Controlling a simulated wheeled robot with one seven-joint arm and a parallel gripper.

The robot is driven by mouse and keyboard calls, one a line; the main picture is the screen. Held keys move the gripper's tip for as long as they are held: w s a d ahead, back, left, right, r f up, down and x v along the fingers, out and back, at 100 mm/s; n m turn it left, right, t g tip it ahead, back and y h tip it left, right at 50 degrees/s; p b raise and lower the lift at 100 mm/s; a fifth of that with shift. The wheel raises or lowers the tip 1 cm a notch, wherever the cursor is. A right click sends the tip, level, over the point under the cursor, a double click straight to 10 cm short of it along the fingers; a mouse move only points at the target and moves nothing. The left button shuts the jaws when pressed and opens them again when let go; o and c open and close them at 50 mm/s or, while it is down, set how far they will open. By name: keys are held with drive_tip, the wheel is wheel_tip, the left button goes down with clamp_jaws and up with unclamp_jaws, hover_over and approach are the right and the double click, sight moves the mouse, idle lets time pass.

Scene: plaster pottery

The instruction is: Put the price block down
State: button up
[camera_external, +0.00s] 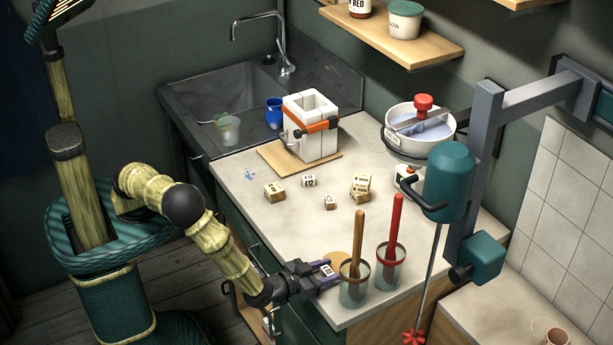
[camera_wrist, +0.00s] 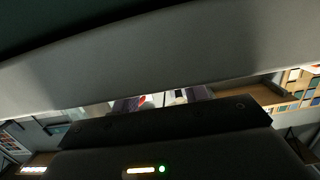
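My gripper (camera_external: 329,275) is at the front edge of the counter, beside the glass jar with the wooden-handled tool. Its purple fingers are around a small white price block (camera_external: 326,269) with dark marks, which looks held between them. In the wrist view my fingers (camera_wrist: 160,102) show only in a narrow gap, and the block is hard to make out there. Other small price blocks stand on the counter: a wooden one at left (camera_external: 274,192), a white one (camera_external: 309,180), a small one (camera_external: 329,202) and a stacked group (camera_external: 360,188).
Two glass jars with a brown-handled tool (camera_external: 360,237) and a red-handled tool (camera_external: 395,230) stand right of my gripper. A round tan disc (camera_external: 340,258) lies behind it. A strapped white mould (camera_external: 310,140) and white bucket (camera_external: 428,140) stand farther back. The middle counter (camera_external: 300,225) is clear.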

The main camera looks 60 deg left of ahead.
drive_tip(key=shift+o, duration=0.9)
drive_tip(key=s+r+b, duration=0.2)
drive_tip(key=s, duration=1.5)
drive_tip(key=shift+s+d+b, duration=0.2)
drive_tip(key=shift+d+b, duration=0.2)
